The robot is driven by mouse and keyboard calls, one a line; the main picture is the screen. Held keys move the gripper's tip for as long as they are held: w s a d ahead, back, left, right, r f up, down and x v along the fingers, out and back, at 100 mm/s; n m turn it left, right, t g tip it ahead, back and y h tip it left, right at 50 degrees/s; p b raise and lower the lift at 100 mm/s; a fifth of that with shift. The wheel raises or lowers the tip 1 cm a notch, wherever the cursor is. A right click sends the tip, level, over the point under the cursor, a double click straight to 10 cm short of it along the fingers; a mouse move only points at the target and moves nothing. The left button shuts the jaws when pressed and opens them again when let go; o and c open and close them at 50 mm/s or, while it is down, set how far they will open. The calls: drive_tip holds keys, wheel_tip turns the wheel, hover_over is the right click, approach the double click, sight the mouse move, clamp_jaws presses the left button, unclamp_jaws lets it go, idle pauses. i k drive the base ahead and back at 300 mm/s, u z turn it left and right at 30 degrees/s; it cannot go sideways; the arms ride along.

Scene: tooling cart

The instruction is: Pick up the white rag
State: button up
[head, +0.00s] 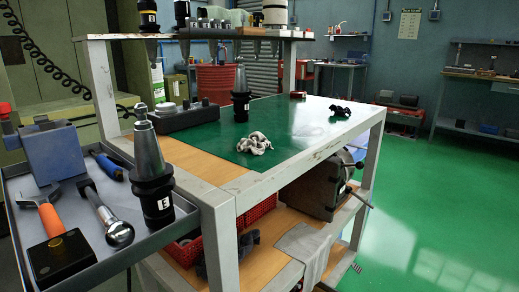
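My gripper does not show in the head view.
A dark tool holder (241,92) stands behind the rag, with a grey-black block (190,117) to its left. A black item (341,110) lies at the right. A side tray (100,262) holds a tall tool holder (151,175) and hand tools. An upper shelf (340,38) overhangs the back.

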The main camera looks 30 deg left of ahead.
sight(256, 142)
drive_tip(key=k, duration=0.35)
drive_tip(key=u, duration=0.75)
